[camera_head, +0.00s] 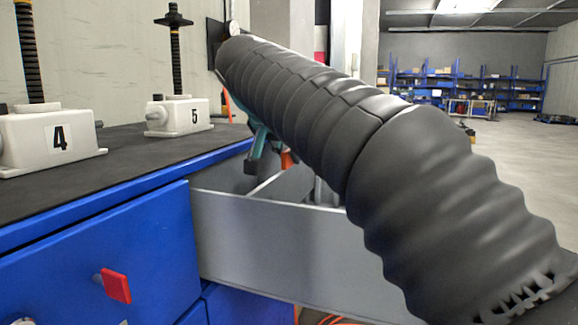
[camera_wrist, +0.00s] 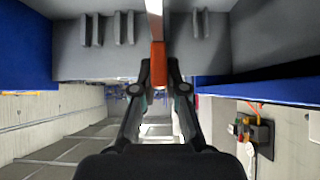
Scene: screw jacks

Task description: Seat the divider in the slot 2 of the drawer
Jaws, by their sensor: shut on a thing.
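In the wrist view my gripper (camera_wrist: 159,72) is shut on the orange tab of the divider (camera_wrist: 158,60). The divider's pale plate is seen edge-on, running from the tab to the top edge. The open drawer (camera_wrist: 70,65) lies beyond, with paired upright ribs on its grey wall to both sides of the plate. I cannot tell whether the plate is between ribs or how deep it sits. In the head view the grey drawer (camera_head: 275,245) is pulled out. My gripper (camera_head: 264,152) is at its opening, mostly hidden by my arm, with a bit of orange beside it.
A blue cabinet (camera_head: 100,260) with a red-tabbed handle (camera_head: 115,285) stands at the left. On its dark top are screw jack 4 (camera_head: 50,140) and screw jack 5 (camera_head: 180,115). Open floor (camera_head: 520,165) and blue shelves (camera_head: 440,88) are at the far right.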

